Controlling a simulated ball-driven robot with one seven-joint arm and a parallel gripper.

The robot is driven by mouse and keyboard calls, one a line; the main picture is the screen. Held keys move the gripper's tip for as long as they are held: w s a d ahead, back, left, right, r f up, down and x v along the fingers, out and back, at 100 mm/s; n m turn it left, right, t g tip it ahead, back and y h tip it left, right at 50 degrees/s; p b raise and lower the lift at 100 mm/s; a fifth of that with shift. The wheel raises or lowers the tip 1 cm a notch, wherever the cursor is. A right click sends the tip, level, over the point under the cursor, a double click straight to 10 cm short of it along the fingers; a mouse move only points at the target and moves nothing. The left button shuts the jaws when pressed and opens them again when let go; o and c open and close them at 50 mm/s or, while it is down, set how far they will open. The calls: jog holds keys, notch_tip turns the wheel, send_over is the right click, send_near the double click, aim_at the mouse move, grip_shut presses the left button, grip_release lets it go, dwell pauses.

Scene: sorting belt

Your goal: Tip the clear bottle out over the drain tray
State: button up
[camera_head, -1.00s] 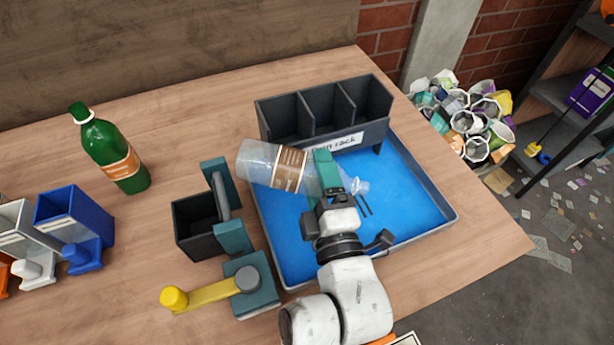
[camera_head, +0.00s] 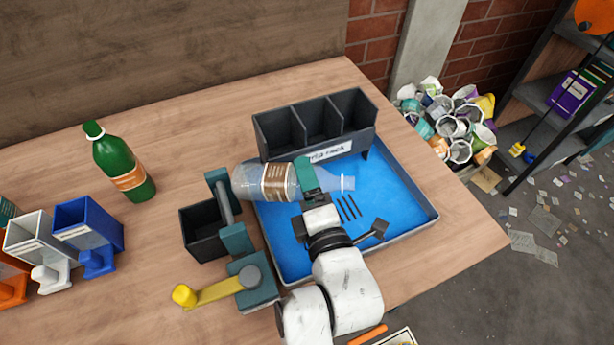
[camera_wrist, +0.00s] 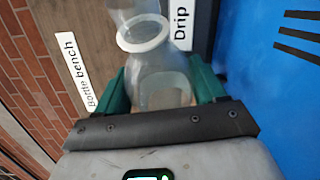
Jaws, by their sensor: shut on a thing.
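The clear bottle (camera_head: 283,181) with an orange-brown label lies roughly level in the head view, its neck pointing right over the blue drain tray (camera_head: 425,210). My gripper (camera_head: 309,180) is shut on the bottle near its shoulder. In the wrist view the clear bottle (camera_wrist: 162,80) sits between my gripper's green fingers (camera_wrist: 160,92). The tray has dark slots in its floor, below and near the bottle's mouth. I cannot tell whether liquid is inside or coming out.
A dark three-compartment drip rack (camera_head: 312,125) stands at the tray's back. Left of the tray are a black box device (camera_head: 205,232) and a yellow-handled lever (camera_head: 215,292). A green bottle (camera_head: 122,165) stands upright further left, near blue and white bins (camera_head: 88,228).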

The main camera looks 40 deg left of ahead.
aim_at(315, 168)
jog(key=shift+r+n+h+p, duration=0.3)
jog(key=shift+r+n+p, duration=0.4)
jog(key=shift+r+p, duration=0.35)
jog(key=r+n+p, duration=0.1)
jog(key=p, duration=0.1)
jog(key=r+n+p, duration=0.1)
jog(key=p, duration=0.1)
jog(key=d+r+h+p, duration=0.1)
jog(key=shift+w+n+g+p, duration=0.3)
jog(key=shift+n+p, duration=0.1)
jog(key=r+n+p, duration=0.1)
jog(key=p, duration=0.1)
jog(key=w+d+r+n+h+p, duration=0.1)
jog(key=d+r+n+h+p, duration=0.1)
jog(key=p, duration=0.1)
jog(key=shift+w+n+p, duration=0.3)
jog(key=shift+w+n, duration=0.05)
jog(key=shift+n, duration=0.05)
jog(key=d+n+h+p, duration=0.1)
jog(key=w+d+n+t+h+p, duration=0.1)
jog(key=shift+w+n+p, duration=0.3)
jog(key=shift+p, duration=0.1)
jog(key=shift+w+d+f+n+t+h, duration=0.15)
jog(key=shift+w+d+n+t+h, duration=0.3)
jog(key=shift+d+n+h, duration=0.35)
jog(key=shift+a, duration=0.15)
